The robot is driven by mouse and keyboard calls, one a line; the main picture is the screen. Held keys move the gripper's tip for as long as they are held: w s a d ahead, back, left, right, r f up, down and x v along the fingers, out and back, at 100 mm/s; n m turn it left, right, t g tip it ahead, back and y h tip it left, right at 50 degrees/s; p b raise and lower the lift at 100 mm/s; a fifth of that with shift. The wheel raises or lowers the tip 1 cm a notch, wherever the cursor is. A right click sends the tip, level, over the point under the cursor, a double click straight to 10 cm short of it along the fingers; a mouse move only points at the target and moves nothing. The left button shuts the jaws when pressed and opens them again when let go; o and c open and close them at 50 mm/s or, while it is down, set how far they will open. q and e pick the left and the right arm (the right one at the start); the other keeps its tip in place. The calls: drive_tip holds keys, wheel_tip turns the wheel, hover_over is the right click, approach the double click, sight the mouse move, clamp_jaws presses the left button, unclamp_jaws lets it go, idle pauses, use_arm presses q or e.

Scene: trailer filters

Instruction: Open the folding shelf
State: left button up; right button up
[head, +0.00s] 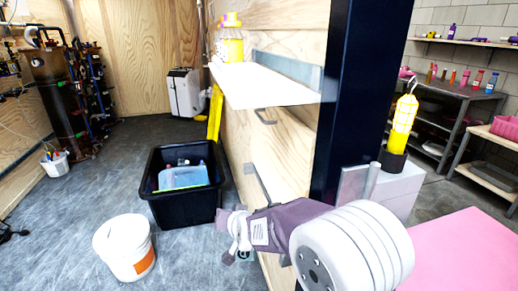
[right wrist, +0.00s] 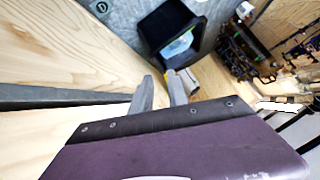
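A pale shelf board (head: 265,86) juts from the wooden wall, with a yellow-and-white bottle on it. Below it, a wood panel (head: 290,150) stands against the wall with a small grey handle (head: 265,117) near its top. I cannot tell for sure which of these is the folding shelf. My right gripper (head: 238,230), purple with a white wrist, reaches in from the right below the panel; its fingers are hard to make out there. In the right wrist view its two grey fingers (right wrist: 161,80) are apart with nothing visible between them. My left gripper is not in view.
A black bin (head: 183,212) with blue contents and a white bucket (head: 126,248) stand on the floor at left. A dark post (head: 352,90) rises right of the panel. A yellow work lamp (head: 402,125) stands on a grey box behind my right arm.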

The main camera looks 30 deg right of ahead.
drive_tip(key=w+d+r+m+t+h, duration=0.2)
drive_tip(key=w+d+r+m+t, duration=0.15)
drive_tip(key=r, duration=0.35)
drive_tip(key=m+t+h, duration=0.2)
drive_tip(key=m+h, duration=0.6)
drive_tip(key=m, duration=0.1)
approach(260, 117)
drive_tip(key=x, duration=0.2)
drive_tip(key=shift+n+t, duration=0.25)
drive_tip(key=x, duration=0.6)
drive_tip(key=f+x, duration=0.1)
drive_tip(key=x, duration=0.2)
drive_tip(key=shift+w+d, duration=0.2)
drive_tip(key=shift+w, duration=0.05)
clamp_jaws()
drive_tip(key=shift+f, duration=0.1)
